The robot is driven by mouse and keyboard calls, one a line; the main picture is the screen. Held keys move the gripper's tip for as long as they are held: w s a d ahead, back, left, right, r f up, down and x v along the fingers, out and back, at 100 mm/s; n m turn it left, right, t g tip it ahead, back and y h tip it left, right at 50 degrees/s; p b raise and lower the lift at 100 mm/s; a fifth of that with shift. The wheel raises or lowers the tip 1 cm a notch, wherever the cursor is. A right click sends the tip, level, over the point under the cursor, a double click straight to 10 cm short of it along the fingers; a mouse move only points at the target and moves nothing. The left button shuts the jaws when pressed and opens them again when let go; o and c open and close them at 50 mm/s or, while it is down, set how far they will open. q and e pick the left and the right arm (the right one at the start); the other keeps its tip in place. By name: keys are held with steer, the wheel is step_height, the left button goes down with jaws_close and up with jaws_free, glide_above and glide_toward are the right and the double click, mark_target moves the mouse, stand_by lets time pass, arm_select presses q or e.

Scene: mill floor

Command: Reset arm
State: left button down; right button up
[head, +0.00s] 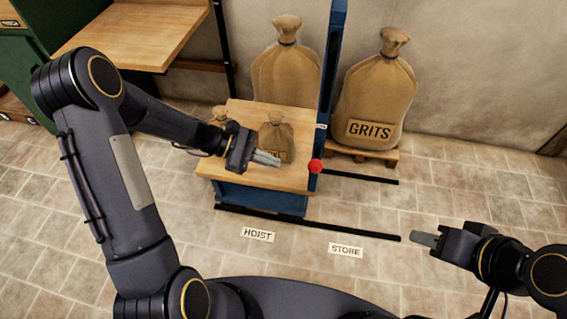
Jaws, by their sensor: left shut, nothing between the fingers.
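My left gripper (268,158) is shut and empty. In the head view it is in front of a small tied brown sack (277,136) that stands on the wooden top of the blue hoist (262,184). I cannot tell whether the fingers touch the sack. My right gripper (424,239) is at the lower right, over the tiled floor beside the STORE label. Its fingers look close together, but I cannot tell whether they are shut.
Another small sack (218,116) is partly hidden behind my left arm. A large sack (287,65) stands behind the hoist. A GRITS sack (377,95) stands on a pallet (362,152). A red knob (315,166) is at the hoist's right edge. A wooden table (135,35) is upper left.

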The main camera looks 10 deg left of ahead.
arm_select(q)
steer(key=shift+a+r, duration=0.1)
steer(key=shift+a, duration=0.1)
stand_by(0.4)
steer(key=s+a+r+m+y, duration=0.3)
steer(key=s+r+m, duration=0.4)
steer(key=s+r, duration=0.3)
steer(key=s+a+r+m+t+y, duration=0.2)
steer(key=s+m+y, duration=0.15)
steer(key=s, duration=0.25)
steer(key=s+a+r+m+t+y, duration=0.2)
steer(key=s+r+m, duration=0.1)
steer(key=s+m, duration=0.15)
step_height(320, 180, up, 15)
steer(key=s+p, duration=0.1)
steer(key=p, duration=1.4)
steer(key=shift+a+f+y, duration=0.1)
steer(key=shift+y, duration=0.15)
steer(key=shift+s+t, duration=0.1)
steer(key=shift+t, duration=0.2)
